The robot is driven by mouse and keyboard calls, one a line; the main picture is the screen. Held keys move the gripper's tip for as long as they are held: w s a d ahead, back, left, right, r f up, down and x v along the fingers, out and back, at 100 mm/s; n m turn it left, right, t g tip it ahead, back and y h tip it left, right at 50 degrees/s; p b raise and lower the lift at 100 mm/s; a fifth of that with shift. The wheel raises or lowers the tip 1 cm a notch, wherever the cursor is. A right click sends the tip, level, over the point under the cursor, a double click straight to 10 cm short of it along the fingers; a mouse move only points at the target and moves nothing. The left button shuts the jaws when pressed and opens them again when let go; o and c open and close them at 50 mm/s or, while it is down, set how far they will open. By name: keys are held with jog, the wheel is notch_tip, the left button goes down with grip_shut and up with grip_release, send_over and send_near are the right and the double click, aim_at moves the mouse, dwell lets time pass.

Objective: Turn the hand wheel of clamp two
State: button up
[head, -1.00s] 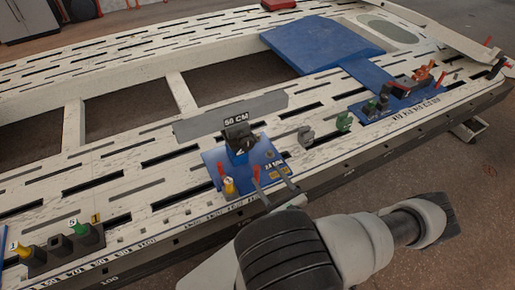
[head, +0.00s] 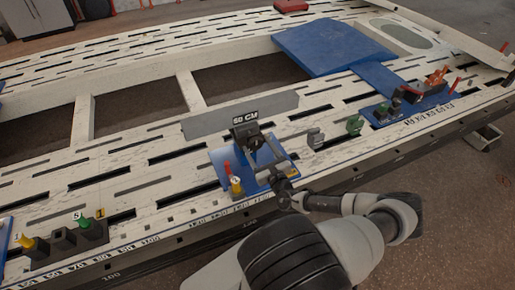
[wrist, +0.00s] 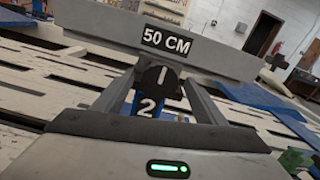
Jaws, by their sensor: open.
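Clamp two's dark round hand wheel (head: 246,137) stands on a blue plate (head: 224,158) on the frame bench. In the wrist view the wheel (wrist: 158,79) carries a pale upright mark, with a white "2" label (wrist: 147,105) below it. My gripper (head: 272,156) is open, just in front of and to the right of the wheel in the head view. In the wrist view its two fingers (wrist: 160,90) lie on either side of the wheel's lower part. I cannot tell whether they touch it. The wheel's lower edge is partly hidden.
A grey bar labelled 50 CM (wrist: 105,37) stands behind the wheel. A red handle and a yellow peg (head: 236,186) rise from the plate's left side. A green piece (head: 354,125) and a blue tool board (head: 385,78) are to the right. Numbered pegs (head: 88,232) stand at lower left.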

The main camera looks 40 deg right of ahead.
jog(key=shift+w+d, duration=0.15)
jog(key=shift+w, duration=0.45)
jog(key=c, duration=1)
jog(key=shift+c, duration=0.2)
